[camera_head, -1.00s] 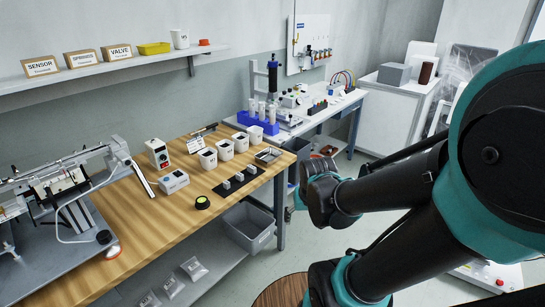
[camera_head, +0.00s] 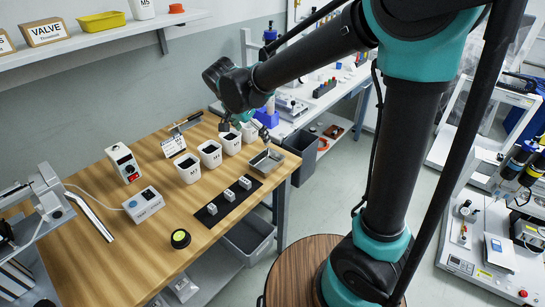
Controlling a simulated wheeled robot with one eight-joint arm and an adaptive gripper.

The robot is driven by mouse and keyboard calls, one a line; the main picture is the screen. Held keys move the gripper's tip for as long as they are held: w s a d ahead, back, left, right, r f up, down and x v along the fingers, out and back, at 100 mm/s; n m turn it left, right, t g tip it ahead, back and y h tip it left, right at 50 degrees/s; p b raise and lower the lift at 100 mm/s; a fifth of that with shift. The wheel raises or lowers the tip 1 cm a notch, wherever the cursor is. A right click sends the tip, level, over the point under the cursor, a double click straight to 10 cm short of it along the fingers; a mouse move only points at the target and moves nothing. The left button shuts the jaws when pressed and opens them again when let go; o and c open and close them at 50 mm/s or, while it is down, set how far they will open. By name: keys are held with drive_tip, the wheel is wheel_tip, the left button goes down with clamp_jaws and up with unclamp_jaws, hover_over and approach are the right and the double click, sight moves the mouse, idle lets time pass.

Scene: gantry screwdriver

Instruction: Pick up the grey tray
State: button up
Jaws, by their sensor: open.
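The small grey metal tray (camera_head: 266,167) lies on the wooden table near its right end, close to the front edge. My gripper (camera_head: 246,135) hangs from the dark arm above the back right of the table. Its fingers are spread, one over the white cups and one just behind the tray. The gripper looks apart from the tray, and I cannot tell its exact height. Nothing shows between the fingers.
White cups (camera_head: 187,169) stand in a row left of the tray. A black mat (camera_head: 229,201) with small grey blocks lies in front. A grey bin (camera_head: 250,234) sits below the table.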

approach(269, 164)
drive_tip(key=shift+w+f, duration=0.15)
drive_tip(key=shift+f, duration=0.55)
drive_tip(key=x, duration=0.3)
drive_tip(key=shift+w+d+f, duration=0.2)
drive_tip(key=shift+d+f, duration=0.1)
drive_tip(key=shift+w+d+f, duration=0.15)
drive_tip(key=shift+d+f, duration=0.05)
drive_tip(key=shift+f, duration=0.5)
drive_tip(key=shift+f, duration=0.25)
drive_tip(key=c, duration=1.3)
